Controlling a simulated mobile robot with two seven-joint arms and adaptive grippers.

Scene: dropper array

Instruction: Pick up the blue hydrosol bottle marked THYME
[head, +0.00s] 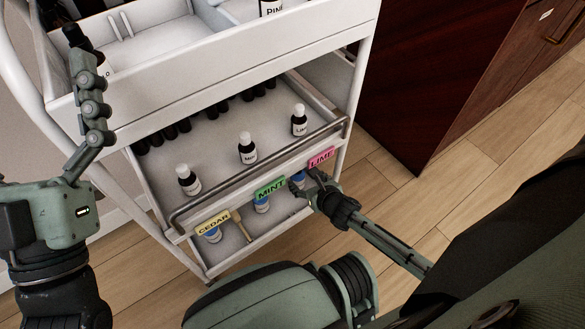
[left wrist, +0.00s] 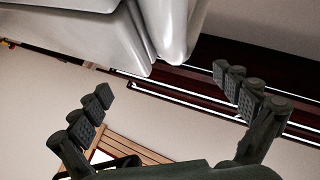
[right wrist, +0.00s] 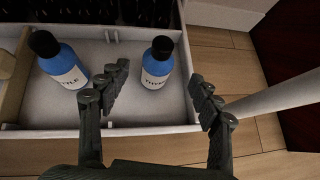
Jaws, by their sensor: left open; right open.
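The blue THYME bottle (right wrist: 157,66) with a black cap and white label stands upright in the white bottom tray in the right wrist view. In the head view a bit of blue (head: 298,178) shows below the pink LIME tag, mostly hidden by my right gripper (head: 316,186). My right gripper (right wrist: 160,78) is open, its fingers to either side of the bottle's line in the right wrist view and nearer the camera, with nothing held. My left gripper (head: 80,45) is open and empty beside the cart's upper left; it also shows in the left wrist view (left wrist: 163,84).
Another blue bottle (right wrist: 64,66) stands left of THYME in the same tray. Small dark bottles (head: 248,150) stand on the shelf above, behind a metal rail (head: 262,177). A white cart post (right wrist: 270,95) rises close to the right of my right gripper.

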